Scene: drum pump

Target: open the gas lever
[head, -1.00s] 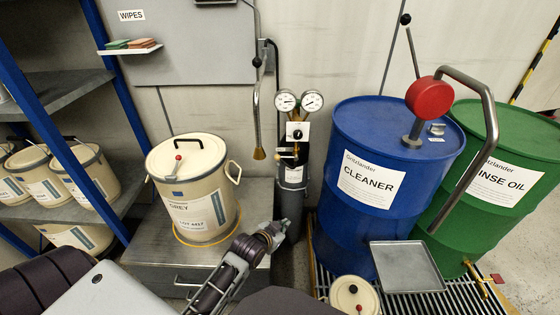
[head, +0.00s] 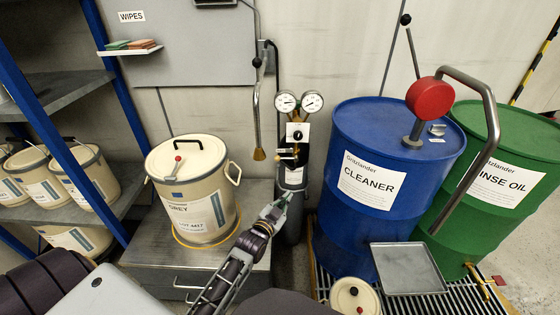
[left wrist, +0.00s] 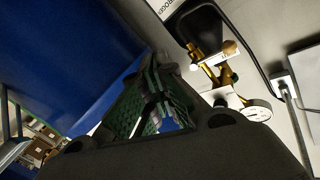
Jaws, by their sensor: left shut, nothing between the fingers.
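The dark gas cylinder (head: 291,222) stands upright against the wall, with two round gauges (head: 299,102) on top. A small brass valve with a pale lever (head: 287,151) sits below the gauges. In the left wrist view the brass valve (left wrist: 197,54) and its pale lever (left wrist: 228,49) show at upper right, with a gauge (left wrist: 257,111) lower down. My left gripper (head: 282,202) is in front of the cylinder, below the lever and apart from it. Its green-padded fingers (left wrist: 155,88) are shut and empty. My right gripper is out of view.
The blue CLEANER drum (head: 385,180) stands close to the right of the cylinder, with a green drum (head: 495,190) beyond. A beige pail (head: 195,195) sits on a metal cabinet (head: 205,264) at left. A metal tray (head: 406,268) is at front right.

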